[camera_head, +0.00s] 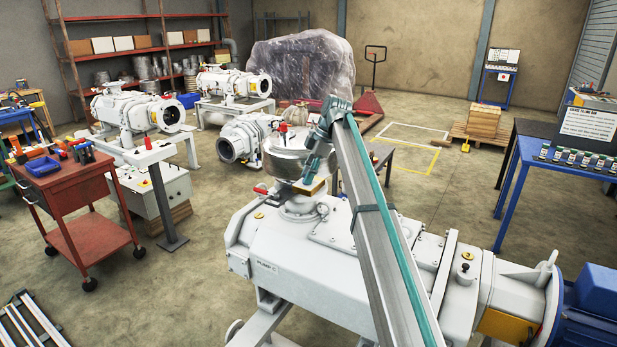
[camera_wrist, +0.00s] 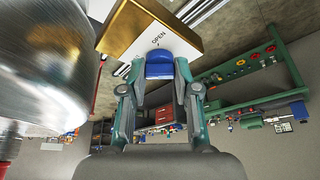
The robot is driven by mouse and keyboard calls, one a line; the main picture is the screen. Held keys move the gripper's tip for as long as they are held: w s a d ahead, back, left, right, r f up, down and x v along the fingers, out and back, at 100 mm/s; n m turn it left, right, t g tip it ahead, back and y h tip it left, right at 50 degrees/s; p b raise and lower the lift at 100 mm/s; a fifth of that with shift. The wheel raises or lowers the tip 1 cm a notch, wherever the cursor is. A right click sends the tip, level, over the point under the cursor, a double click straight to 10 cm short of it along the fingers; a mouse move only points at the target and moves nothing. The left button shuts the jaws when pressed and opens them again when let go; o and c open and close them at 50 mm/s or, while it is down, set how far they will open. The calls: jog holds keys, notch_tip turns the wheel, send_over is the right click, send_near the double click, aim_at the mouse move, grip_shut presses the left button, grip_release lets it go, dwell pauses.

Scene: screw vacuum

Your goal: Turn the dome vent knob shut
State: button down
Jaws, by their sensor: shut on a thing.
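The knob (camera_wrist: 159,66) is blue and sits against a white plate marked OPEN (camera_wrist: 157,36) on a brass-coloured block (camera_wrist: 137,22) in the wrist view. My gripper (camera_wrist: 158,84) is shut on the knob, with one finger at each side of it. The shiny metal dome (camera_wrist: 45,65) fills the left of the wrist view. In the head view the dome (camera_head: 284,160) stands on the white machine marked PUMP C (camera_head: 275,250). My gripper (camera_head: 310,180) is at the dome's right side there, beside the block (camera_head: 316,188). The knob is hidden in the head view.
A red-handled valve (camera_head: 262,189) is left of the dome's base. Another white pump (camera_head: 240,138) stands close behind. A red tool cart (camera_head: 68,200) is at the left, and a blue-framed bench (camera_head: 560,160) at the right. Open floor lies left of PUMP C.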

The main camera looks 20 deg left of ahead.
jog(key=shift+n, duration=0.3)
jog(key=c, duration=0.8)
grip_release()
jog(key=shift+c, duration=0.2)
jog(key=shift+r, duration=0.15)
jog(key=v, duration=0.7)
jog(key=shift+w+r, duration=0.1)
jog(key=shift+r, duration=0.05)
